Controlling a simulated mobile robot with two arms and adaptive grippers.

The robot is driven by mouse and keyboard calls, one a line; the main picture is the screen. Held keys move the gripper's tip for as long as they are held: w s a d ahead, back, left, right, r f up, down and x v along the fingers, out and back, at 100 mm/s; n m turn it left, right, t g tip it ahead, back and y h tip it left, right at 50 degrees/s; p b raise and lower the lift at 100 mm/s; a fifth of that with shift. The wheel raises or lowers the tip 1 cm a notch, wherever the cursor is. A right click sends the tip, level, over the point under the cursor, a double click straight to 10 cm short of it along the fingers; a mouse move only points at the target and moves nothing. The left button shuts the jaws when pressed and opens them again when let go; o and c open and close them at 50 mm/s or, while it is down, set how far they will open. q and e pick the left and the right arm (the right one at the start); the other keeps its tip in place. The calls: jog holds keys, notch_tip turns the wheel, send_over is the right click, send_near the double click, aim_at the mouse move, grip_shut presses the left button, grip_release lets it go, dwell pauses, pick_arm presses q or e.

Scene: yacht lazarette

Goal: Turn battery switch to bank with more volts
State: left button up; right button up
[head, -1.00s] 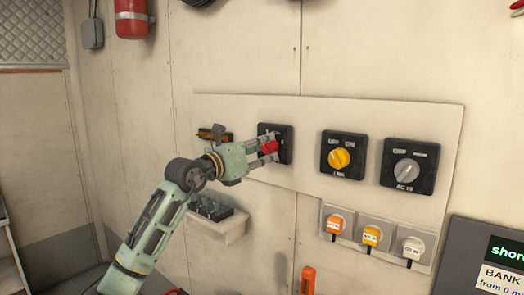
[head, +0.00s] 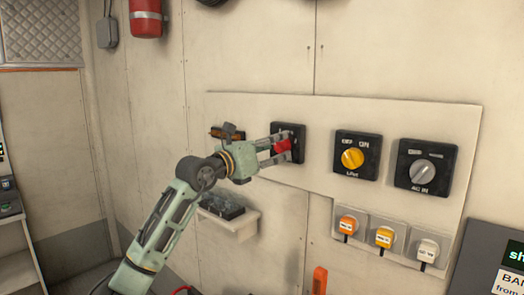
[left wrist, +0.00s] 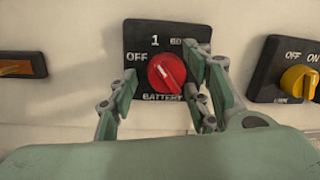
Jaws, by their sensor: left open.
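The battery switch (head: 297,133) is a black square plate with a red knob (head: 284,146) on the white panel. In the left wrist view its red knob (left wrist: 166,73) carries a white mark, and the plate reads OFF, 1, a partly covered BO and BATTERY. I cannot tell surely which position the mark points at. My left gripper (head: 276,150) is open at the switch. In the left wrist view its fingers (left wrist: 168,88) stand on either side of the knob; the right one covers part of the plate. Contact cannot be told. My right gripper is not in view.
Right of the switch are a yellow-knob switch (head: 357,155) and a grey-knob AC IN switch (head: 426,167). Below them are orange, yellow and white plugs (head: 384,237). A dark screen and a notice (head: 509,282), cut off, stand at right. A small shelf (head: 240,227) juts out below my gripper.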

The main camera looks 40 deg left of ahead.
pick_arm(q)
jog(key=s+a, duration=0.1)
jog(key=s, duration=1)
jog(key=shift+s+a+f, duration=0.3)
jog(key=shift+s+a, duration=0.05)
jog(key=shift+a, duration=0.05)
jog(key=shift+w, duration=0.1)
